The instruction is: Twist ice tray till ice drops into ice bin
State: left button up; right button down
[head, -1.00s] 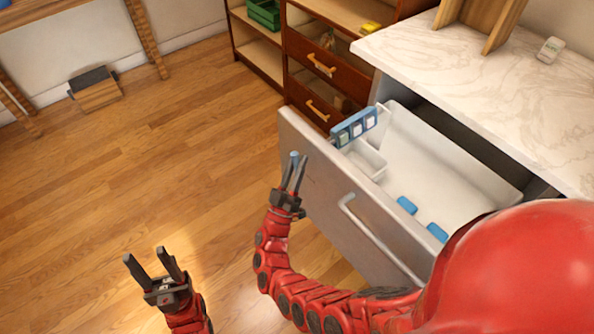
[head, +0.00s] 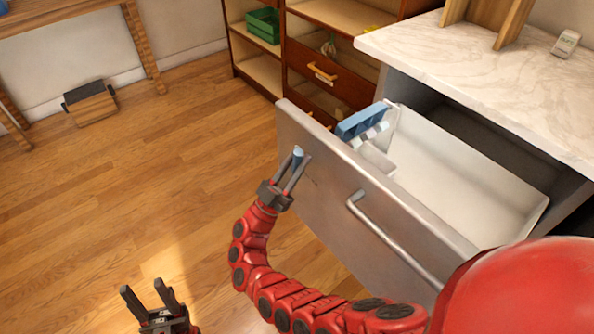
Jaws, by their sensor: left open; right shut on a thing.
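The blue ice tray (head: 360,120) sits at the far left end of the open drawer, tilted on its side. Pale ice cubes (head: 371,135) show along its lower edge; I cannot tell whether they are loose. The white ice bin (head: 465,165) fills the drawer, and the part of its floor that shows looks bare. My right gripper (head: 294,170) is shut on a small blue knob (head: 298,152) in front of the drawer's outer face. My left gripper (head: 147,298) is open and empty at the bottom left, above the floor, away from the drawer.
The grey drawer front (head: 330,190) with its bar handle (head: 395,240) stands between my arm and the bin. A marble counter (head: 480,70) lies above it. A wooden shelf unit (head: 320,75) is behind.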

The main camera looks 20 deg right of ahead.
jog(key=shift+f+m+g+h+b, duration=0.15)
jog(key=shift+m+g+h+b, duration=0.1)
jog(key=shift+m+g+b, duration=2.45)
jog(key=shift+f+m+g+h+b, duration=0.15)
jog(key=shift+m+g+h+b, duration=0.1)
jog(key=shift+m+g+b, duration=2.45)
jog(key=shift+r+m+b, duration=0.25)
jog(key=shift+m+b, duration=0.35)
jog(key=shift+b, duration=0.6)
jog(key=c, duration=1)
grip_release()
